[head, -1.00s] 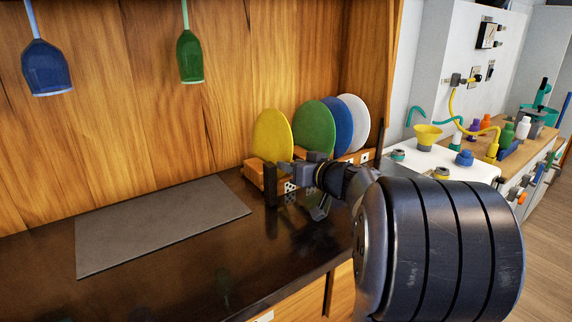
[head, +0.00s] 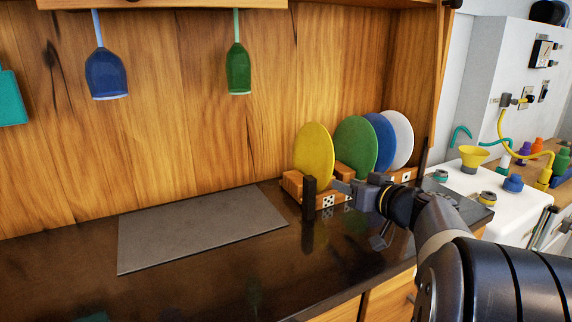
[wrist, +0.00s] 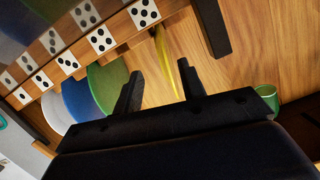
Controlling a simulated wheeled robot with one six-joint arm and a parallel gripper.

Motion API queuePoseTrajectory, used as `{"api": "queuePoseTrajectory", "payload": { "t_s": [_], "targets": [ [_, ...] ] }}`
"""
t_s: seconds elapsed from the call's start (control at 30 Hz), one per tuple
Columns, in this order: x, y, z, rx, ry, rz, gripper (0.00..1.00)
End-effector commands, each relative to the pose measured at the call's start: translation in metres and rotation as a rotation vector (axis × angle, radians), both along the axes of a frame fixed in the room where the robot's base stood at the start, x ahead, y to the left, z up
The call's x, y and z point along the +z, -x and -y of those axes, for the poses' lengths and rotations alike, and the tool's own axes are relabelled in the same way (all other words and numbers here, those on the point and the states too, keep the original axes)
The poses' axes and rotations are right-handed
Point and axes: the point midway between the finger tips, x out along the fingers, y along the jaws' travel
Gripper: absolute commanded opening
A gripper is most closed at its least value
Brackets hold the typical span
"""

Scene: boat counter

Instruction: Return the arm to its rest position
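My gripper (head: 345,188) is in front of the plate rack (head: 292,187), close to its front left end in the head view. In the wrist view my gripper (wrist: 158,70) has its two black fingers spread, with nothing held between them. The yellow plate (head: 314,155) stands upright in the rack; its thin edge (wrist: 165,50) shows beyond the gap between the fingers. My arm reaches in from the lower right of the head view.
Green (head: 356,145), blue (head: 380,140) and white (head: 401,138) plates stand in the rack. A dark post (head: 309,198) rises beside it. A grey mat (head: 200,226) lies on the dark counter. Blue (head: 106,75) and green (head: 238,70) glasses hang above.

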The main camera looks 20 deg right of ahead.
Motion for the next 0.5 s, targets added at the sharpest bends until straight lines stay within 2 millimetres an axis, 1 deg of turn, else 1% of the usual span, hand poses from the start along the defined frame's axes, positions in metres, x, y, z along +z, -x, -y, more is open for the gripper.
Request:
{"api": "queuePoseTrajectory", "payload": {
  "t_s": [0.17,0.3,0.5],
  "targets": [
    [-0.006,-0.028,-0.008,0.004,-0.001,-0.003,0.39],
    [-0.011,-0.054,-0.013,0.003,-0.001,-0.004,0.39],
    [-0.018,-0.085,-0.020,0.002,0.001,-0.004,0.39]
  ]
}}
